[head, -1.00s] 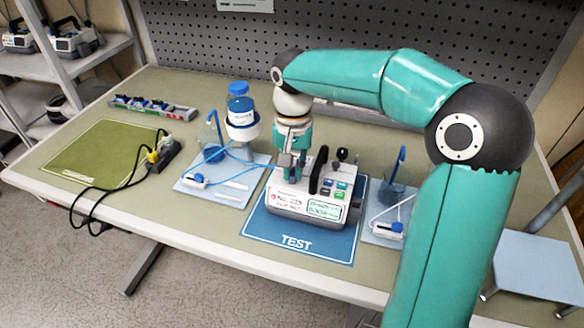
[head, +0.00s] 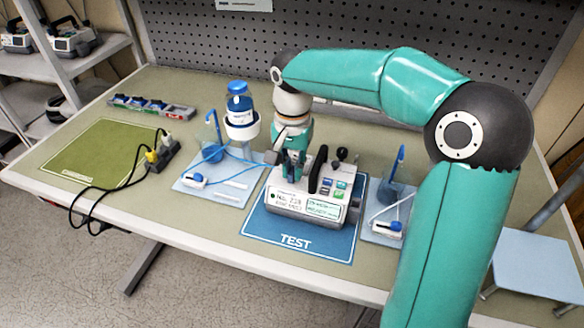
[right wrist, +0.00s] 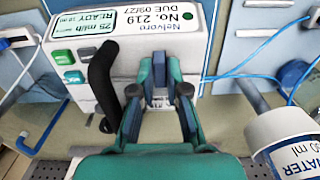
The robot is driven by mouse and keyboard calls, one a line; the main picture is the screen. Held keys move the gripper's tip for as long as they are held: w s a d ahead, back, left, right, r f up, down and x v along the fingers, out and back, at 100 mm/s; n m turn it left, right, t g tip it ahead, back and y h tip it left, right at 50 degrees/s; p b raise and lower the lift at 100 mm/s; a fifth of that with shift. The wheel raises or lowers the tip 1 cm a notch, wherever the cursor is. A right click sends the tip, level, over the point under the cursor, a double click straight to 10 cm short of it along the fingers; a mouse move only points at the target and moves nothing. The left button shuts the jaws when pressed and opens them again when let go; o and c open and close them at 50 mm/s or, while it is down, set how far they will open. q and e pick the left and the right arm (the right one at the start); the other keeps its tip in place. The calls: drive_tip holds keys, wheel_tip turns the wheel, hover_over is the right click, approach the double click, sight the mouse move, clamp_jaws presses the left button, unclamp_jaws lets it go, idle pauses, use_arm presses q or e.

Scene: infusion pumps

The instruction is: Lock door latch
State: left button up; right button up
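The infusion pump (head: 297,203) is white and grey and stands on the blue TEST mat (head: 262,226). Its label and green READY screen show in the right wrist view (right wrist: 140,35). My right gripper (head: 292,170) points down at the pump's top left, beside the black handle (head: 318,170). In the right wrist view its teal fingers (right wrist: 160,80) come close together around a small blue-grey part, perhaps the door latch; the fingers hide most of it. I cannot tell whether they grip it. My left gripper is out of view.
A tray with tubing (head: 222,188) and a blue-capped bottle (head: 240,105) stand left of the pump. Another tray (head: 385,228) is close on the right. A power strip with cables (head: 160,155) and a green mat (head: 90,150) lie farther left.

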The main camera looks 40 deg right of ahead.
sight(292, 171)
drive_tip(key=o, duration=0.3)
wheel_tip(292, 171, up, 12)
idle(0.6)
idle(0.4)
